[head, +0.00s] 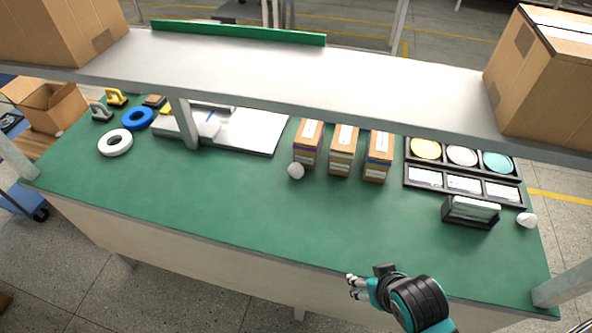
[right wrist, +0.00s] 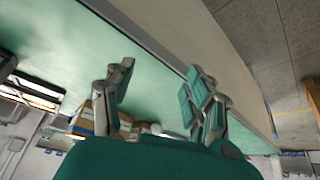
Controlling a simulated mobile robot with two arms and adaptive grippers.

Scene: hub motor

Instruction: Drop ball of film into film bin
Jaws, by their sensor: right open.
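A small white crumpled ball (head: 296,171), which looks like film, sits on the green tabletop in front of the left one of the small cartons. A second white crumpled piece (head: 527,220) lies at the right end of the table. I cannot tell which is the task's ball. No film bin can be made out. My right gripper (head: 353,287) is open and empty by the table's front edge, apart from both white pieces. Its spread fingers (right wrist: 160,85) also show in the right wrist view with nothing between them. My left gripper is out of view.
A grey shelf (head: 330,75) with large boxes spans above the table. Small cartons (head: 343,150), a black compartment tray (head: 464,168) and a black holder (head: 470,211) stand on the table. White (head: 115,142) and blue rings lie left. The front middle tabletop is clear.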

